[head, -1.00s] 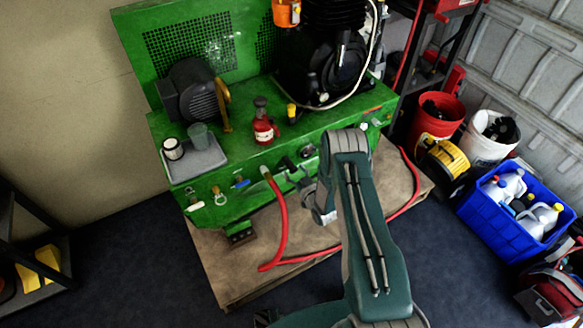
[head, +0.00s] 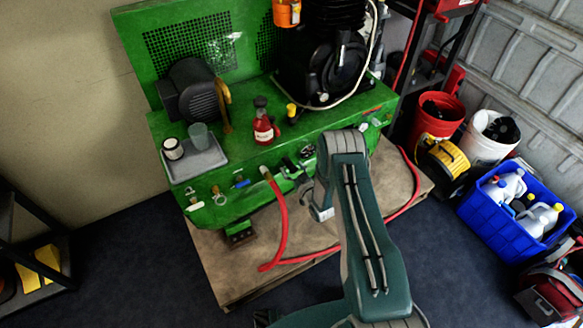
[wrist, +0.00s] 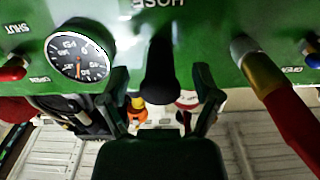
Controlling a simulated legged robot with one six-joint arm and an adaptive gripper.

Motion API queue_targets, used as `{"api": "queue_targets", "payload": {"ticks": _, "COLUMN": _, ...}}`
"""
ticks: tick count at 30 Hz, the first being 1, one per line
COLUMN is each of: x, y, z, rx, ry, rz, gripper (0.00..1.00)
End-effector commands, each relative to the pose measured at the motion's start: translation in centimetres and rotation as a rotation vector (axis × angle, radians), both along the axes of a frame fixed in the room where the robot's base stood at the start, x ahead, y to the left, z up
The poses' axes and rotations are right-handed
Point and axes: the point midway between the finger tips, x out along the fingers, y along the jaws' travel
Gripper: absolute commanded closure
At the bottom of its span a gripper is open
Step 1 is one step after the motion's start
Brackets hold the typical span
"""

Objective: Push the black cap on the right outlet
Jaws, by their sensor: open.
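In the wrist view, which is upside down, a black rounded cap (wrist: 160,72) sticks out from the green panel under the HOSE lettering. My gripper (wrist: 163,82) is open, with one dark finger on each side of the cap. The fingers appear apart from the cap, and I cannot tell whether anything touches it. In the head view my gripper (head: 292,168) is small at the front of the green machine (head: 240,160), and the cap cannot be made out there.
A red hose (wrist: 285,115) on a brass fitting lies right of the cap in the wrist view. A round gauge (wrist: 80,57) and a red knob (wrist: 12,70) lie to its left. A red bottle (head: 263,125) and a grey tray (head: 197,160) stand on the machine.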

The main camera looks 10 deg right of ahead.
Motion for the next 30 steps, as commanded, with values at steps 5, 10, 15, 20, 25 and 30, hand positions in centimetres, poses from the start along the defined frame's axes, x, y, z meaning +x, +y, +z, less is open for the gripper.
{"api": "queue_targets", "payload": {"ticks": 5, "x": 0.0, "y": 0.01, "z": 0.0, "rx": 0.0, "ry": 0.0, "rz": 0.0, "gripper": 0.19}}
{"api": "queue_targets", "payload": {"ticks": 10, "x": 0.0, "y": 0.01, "z": 0.0, "rx": 0.0, "ry": 0.0, "rz": 0.0, "gripper": 0.45}}
{"api": "queue_targets", "payload": {"ticks": 15, "x": 0.01, "y": 0.01, "z": 0.01, "rx": 0.0, "ry": 0.0, "rz": 0.0, "gripper": 1.0}}
{"api": "queue_targets", "payload": {"ticks": 20, "x": 0.04, "y": 0.01, "z": 0.01, "rx": 0.0, "ry": 0.0, "rz": 0.0, "gripper": 1.0}}
{"api": "queue_targets", "payload": {"ticks": 25, "x": -0.31, "y": -0.13, "z": -0.01, "rx": 0.0, "ry": 0.0, "rz": 0.0, "gripper": 1.0}}
{"api": "queue_targets", "payload": {"ticks": 30, "x": -0.95, "y": -0.35, "z": -0.04, "rx": 0.0, "ry": 0.001, "rz": -0.001, "gripper": 1.0}}
